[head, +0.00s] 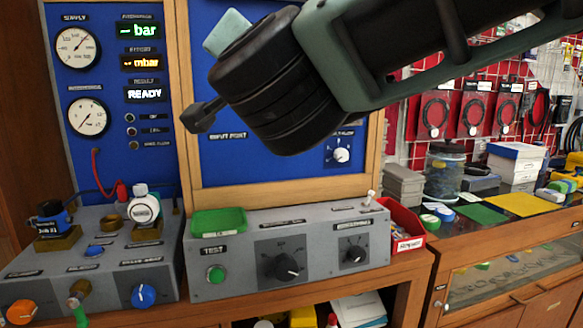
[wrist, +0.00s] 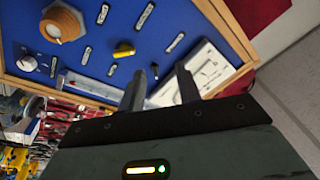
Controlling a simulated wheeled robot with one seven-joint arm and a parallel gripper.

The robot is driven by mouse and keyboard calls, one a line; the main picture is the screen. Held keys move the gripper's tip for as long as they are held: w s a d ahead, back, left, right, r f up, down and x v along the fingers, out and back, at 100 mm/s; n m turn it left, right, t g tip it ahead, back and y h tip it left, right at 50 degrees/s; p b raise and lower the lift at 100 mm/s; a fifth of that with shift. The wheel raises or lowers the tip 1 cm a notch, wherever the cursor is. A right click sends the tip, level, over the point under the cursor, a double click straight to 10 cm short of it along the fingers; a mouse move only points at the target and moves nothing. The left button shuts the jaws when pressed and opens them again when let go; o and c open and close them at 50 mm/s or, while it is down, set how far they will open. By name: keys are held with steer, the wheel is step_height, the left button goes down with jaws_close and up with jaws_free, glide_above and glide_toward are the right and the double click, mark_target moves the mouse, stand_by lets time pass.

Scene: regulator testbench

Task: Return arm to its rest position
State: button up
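My arm reaches in from the upper right of the head view, with my gripper (head: 203,115) pointing left in front of the blue panel (head: 215,170). One dark finger shows there; the rest of the gripper is hidden by the wrist. In the wrist view the two dark fingers of my gripper (wrist: 161,72) stand apart with nothing between them. The gripper is open and empty, and it seems clear of the panel and the bench.
Below the arm stands a grey test console (head: 318,238) with a green tray (head: 218,221) and knobs. A grey regulator bench (head: 110,265) is at left. A red bin (head: 402,222), a jar (head: 444,172) and boxes (head: 515,162) stand at right.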

steer(key=s+d+f+n+g+y+p, duration=0.1)
steer(key=s+f+n+g+p, duration=0.1)
steer(key=s+f+n+g, duration=0.6)
steer(key=s+d+f+n+g+y+p, duration=0.25)
steer(key=f+g, duration=0.25)
steer(key=f, duration=0.7)
steer(key=s+d+f+n+g+h+p, duration=0.1)
steer(key=s+d+f+g+h, duration=0.2)
steer(key=s+d, duration=0.3)
steer(key=s+d+f+n+g+h+p, duration=0.1)
steer(key=s+d+f+g+h, duration=0.2)
steer(key=s+d+f, duration=0.3)
steer(key=d+h, duration=0.1)
steer(key=d, duration=0.3)
steer(key=shift+d+f+g+h, duration=0.3)
steer(key=shift+h, duration=0.05)
steer(key=shift+s, duration=0.1)
